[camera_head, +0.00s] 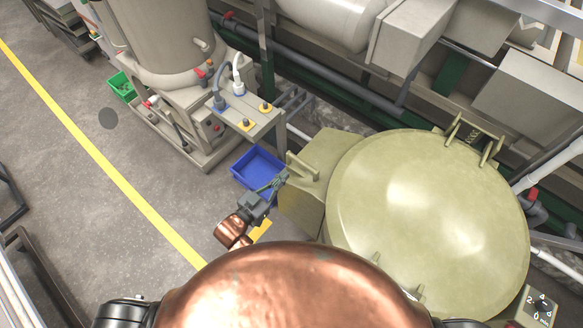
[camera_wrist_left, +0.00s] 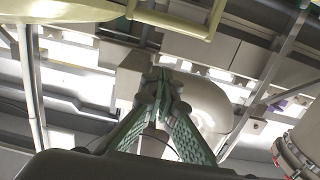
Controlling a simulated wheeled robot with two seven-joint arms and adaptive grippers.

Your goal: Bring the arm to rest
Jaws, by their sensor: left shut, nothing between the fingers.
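My left arm shows in the head view as a copper-coloured link with a dark wrist. My left gripper (camera_head: 279,181) points to the upper right, close to the left side of the pale green domed vessel (camera_head: 430,220). I cannot tell whether it touches the vessel. In the left wrist view the green ribbed fingers (camera_wrist_left: 163,78) meet at their tips, shut and empty. My right gripper is not in view.
A blue bin (camera_head: 256,164) lies just beyond the left gripper. A small bench with connectors (camera_head: 240,108) and a grey tank (camera_head: 165,35) stand behind it. A green bin (camera_head: 121,87) is on the floor at left. The floor around the yellow line (camera_head: 110,165) is clear.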

